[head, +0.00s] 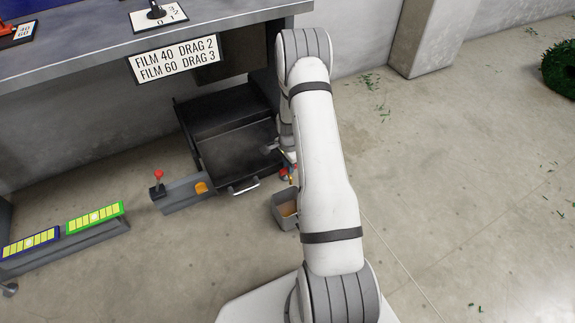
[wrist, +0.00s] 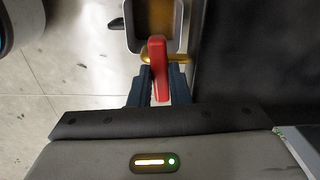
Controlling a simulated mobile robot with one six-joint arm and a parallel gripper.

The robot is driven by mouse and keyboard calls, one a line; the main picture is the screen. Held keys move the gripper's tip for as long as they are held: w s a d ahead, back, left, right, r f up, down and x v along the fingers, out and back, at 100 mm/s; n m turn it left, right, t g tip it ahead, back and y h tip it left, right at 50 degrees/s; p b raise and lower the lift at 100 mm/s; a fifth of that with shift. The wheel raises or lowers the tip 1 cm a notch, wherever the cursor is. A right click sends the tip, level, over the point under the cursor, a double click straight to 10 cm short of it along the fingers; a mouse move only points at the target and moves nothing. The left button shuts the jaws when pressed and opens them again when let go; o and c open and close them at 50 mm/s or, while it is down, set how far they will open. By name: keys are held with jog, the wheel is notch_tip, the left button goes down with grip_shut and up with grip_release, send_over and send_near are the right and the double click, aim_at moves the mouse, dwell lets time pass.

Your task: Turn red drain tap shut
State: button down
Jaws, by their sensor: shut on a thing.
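The red drain tap (wrist: 157,62) has a red lever handle that stands lengthwise between the fingers of my gripper (wrist: 159,80) in the wrist view. The dark fingers are shut on the lever, one on each side. A brass-coloured tap body (wrist: 181,58) shows crosswise behind the lever. In the head view a small bit of red (head: 283,172) shows beside my arm, at the right side of the black drawer unit. My arm hides most of the gripper and tap there.
A grey cup (head: 285,207) with amber contents stands on the floor below the tap. The black open tray (head: 235,150) with a handle is just left. A grey box with a red-knobbed lever (head: 159,179) stands further left. Open floor lies right.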

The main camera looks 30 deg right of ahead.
jog(key=shift+m, duration=0.6)
jog(key=c, duration=1.4)
grip_release()
jog(key=shift+o, duration=0.2)
jog(key=shift+r+p, duration=1.25)
jog(key=shift+r, duration=2.65)
